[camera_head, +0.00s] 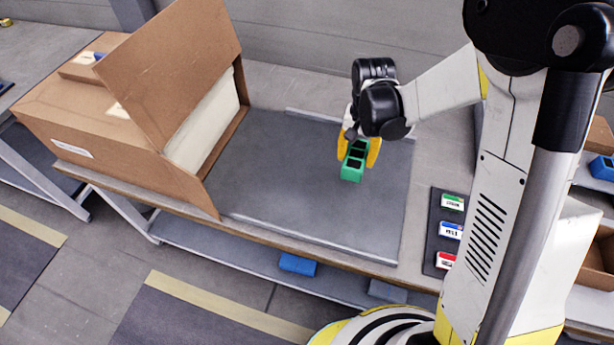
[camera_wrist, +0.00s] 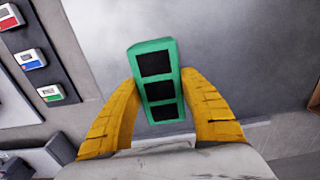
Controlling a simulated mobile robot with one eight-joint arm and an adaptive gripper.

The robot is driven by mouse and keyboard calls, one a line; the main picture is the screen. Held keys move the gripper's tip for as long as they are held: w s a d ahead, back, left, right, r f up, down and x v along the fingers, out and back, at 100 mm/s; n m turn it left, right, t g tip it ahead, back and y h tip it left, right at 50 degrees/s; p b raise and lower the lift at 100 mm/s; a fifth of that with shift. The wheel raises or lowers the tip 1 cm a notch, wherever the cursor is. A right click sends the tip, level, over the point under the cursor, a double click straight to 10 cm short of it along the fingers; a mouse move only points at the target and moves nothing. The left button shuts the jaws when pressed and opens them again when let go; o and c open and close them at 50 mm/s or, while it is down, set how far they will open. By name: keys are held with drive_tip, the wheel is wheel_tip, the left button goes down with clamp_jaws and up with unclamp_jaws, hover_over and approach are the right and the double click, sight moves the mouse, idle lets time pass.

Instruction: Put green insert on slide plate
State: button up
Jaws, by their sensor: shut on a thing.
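The green insert (camera_head: 352,168) is a narrow block with a row of 3 dark square openings. My gripper (camera_head: 358,152) is shut on it, with a yellow finger on each side. In the wrist view the green insert (camera_wrist: 153,62) sits between the yellow fingers of my gripper (camera_wrist: 158,95), slightly tilted. The slide plate (camera_head: 290,190) is the wide grey plate on the table. The insert is over the right part of the plate; whether it touches the surface I cannot tell.
A large open cardboard box (camera_head: 140,95) stands on the left, its flap raised beside the plate. A dark panel with green, blue and red labelled buttons (camera_head: 450,230) lies to the right. Blue and grey items sit on the lower shelf (camera_head: 240,255). The plate's middle is clear.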

drive_tip(key=b, duration=0.3)
hover_over(320, 191)
wheel_tip(320, 191, down, 6)
drive_tip(key=shift+s+r, duration=0.1)
drive_tip(key=shift+f+b, duration=0.95)
drive_tip(key=shift+f, duration=0.95)
drive_tip(key=shift+f, duration=0.2)
drive_tip(key=o, duration=0.9)
